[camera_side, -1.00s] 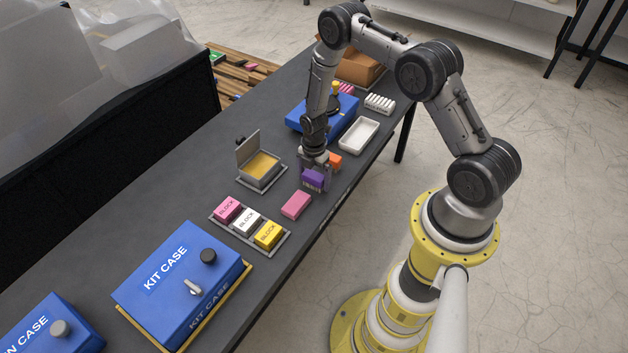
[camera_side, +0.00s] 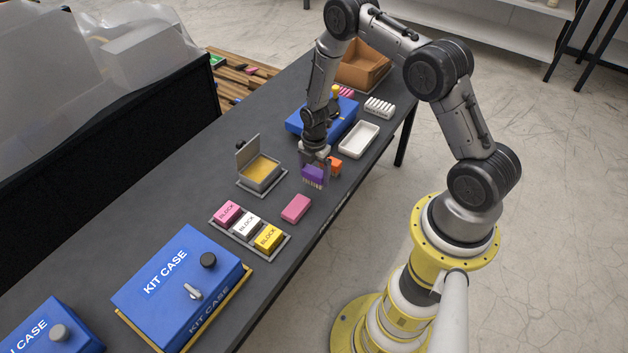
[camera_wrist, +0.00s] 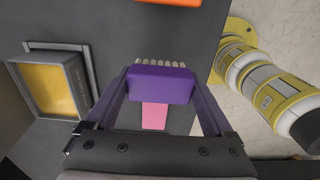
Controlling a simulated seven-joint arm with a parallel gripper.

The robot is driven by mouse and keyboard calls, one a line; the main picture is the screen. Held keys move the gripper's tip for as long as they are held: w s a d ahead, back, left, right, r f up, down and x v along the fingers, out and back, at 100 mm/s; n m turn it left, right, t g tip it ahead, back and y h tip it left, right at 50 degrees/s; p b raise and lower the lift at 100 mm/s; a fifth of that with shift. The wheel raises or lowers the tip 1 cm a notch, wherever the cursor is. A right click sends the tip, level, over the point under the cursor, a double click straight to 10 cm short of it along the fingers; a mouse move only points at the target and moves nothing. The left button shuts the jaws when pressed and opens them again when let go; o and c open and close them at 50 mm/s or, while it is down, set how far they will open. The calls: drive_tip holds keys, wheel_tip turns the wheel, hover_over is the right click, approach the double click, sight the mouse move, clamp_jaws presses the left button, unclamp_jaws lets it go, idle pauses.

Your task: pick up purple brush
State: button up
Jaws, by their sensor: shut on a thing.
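The purple brush (camera_side: 313,175) is a small purple block with pale bristles along one side. In the wrist view the brush (camera_wrist: 161,84) sits between the two fingers of my gripper (camera_wrist: 160,92), bristles toward the top of the picture. My gripper (camera_side: 315,165) is shut on the brush and points down over the table near its right edge. In the side view the gripper hides part of the brush's top. I cannot tell how far the brush is above the table.
An orange thing (camera_side: 335,166) stands close behind the brush. A pink block (camera_side: 296,208) lies in front of it. An open box with yellow inside (camera_side: 259,170) stands to the left. A white tray (camera_side: 344,145) and blue case (camera_side: 299,121) are farther back. Bare table lies between the boxes.

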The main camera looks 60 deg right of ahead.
drive_tip(key=s+a+r, duration=0.4)
drive_tip(key=s+r, duration=0.5)
drive_tip(key=s, duration=0.4)
drive_tip(key=shift+s+r, duration=0.15)
drive_tip(key=shift+r, duration=0.05)
drive_tip(key=o, duration=0.7)
drive_tip(key=c, duration=0.5)
